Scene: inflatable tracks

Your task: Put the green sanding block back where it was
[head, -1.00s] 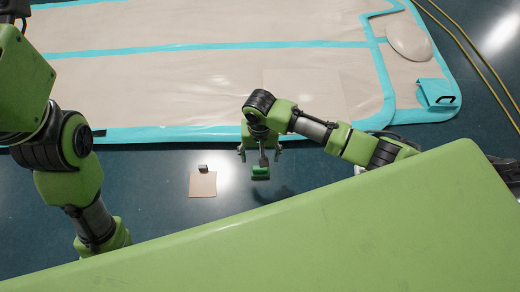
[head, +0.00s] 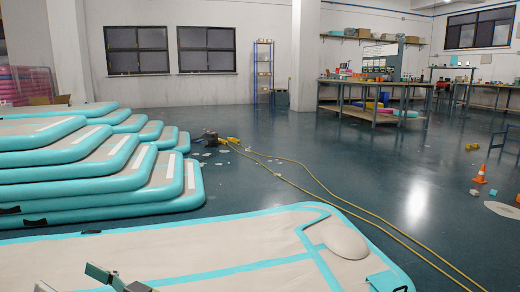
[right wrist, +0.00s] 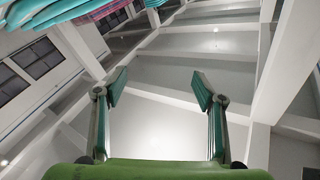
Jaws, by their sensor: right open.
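The green sanding block is not visible in either current view. My right gripper (head: 72,280) shows only partly at the bottom left edge of the head view, over the beige mat. In the right wrist view my right gripper (right wrist: 160,88) is open, its two teal-padded fingers wide apart with nothing between them. It points up at the white ceiling and beams. My left gripper is out of view.
A beige inflatable mat with teal edging (head: 215,262) fills the lower foreground. Stacked inflatable tracks (head: 100,170) stand at left. Yellow hoses (head: 330,190) cross the floor. A workbench (head: 370,110) and an orange cone (head: 480,174) are farther off.

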